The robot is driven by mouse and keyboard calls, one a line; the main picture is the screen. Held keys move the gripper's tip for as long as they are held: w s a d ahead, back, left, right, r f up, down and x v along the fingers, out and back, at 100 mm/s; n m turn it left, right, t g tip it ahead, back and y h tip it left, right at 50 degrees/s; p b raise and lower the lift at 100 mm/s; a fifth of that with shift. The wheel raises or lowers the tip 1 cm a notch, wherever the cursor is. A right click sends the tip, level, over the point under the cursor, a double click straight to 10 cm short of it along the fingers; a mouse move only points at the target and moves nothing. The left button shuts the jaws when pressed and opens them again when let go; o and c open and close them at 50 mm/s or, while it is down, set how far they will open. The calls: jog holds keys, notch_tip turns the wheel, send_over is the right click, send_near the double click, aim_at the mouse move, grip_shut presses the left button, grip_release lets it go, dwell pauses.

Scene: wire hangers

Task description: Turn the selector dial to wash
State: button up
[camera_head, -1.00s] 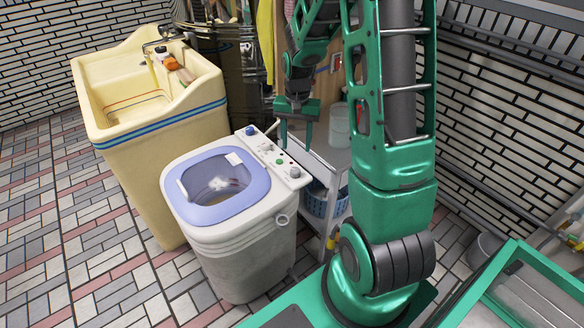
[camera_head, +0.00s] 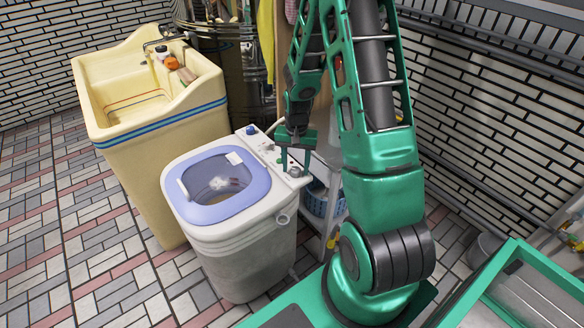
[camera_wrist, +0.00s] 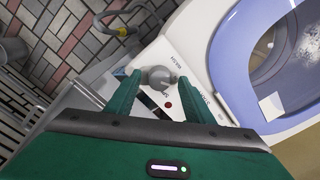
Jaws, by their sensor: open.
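The selector dial (camera_wrist: 158,77) is a grey round knob on the washing machine's white control panel (camera_wrist: 183,52). In the wrist view, small lettering lies around it, with what looks like "WASH" to its upper right; I cannot tell which mark it points at. My gripper (camera_wrist: 157,84) is open, with its two green fingertips on either side of the dial. I cannot tell whether they touch it. In the head view, my gripper (camera_head: 295,163) points down over the near right end of the panel on the washing machine (camera_head: 240,250), partly covering the panel.
The machine's blue-rimmed lid (camera_head: 215,187) lies left of the panel. A cream sink (camera_head: 135,165) stands behind to the left. A shelf with a blue basket (camera_head: 318,203) stands close on the right. In the wrist view, a red dot (camera_wrist: 168,105) sits beside the dial.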

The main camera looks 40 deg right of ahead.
jog(key=c, duration=1)
jog(key=shift+a, duration=0.4)
jog(key=shift+c, duration=0.2)
jog(key=shift+d, duration=0.25)
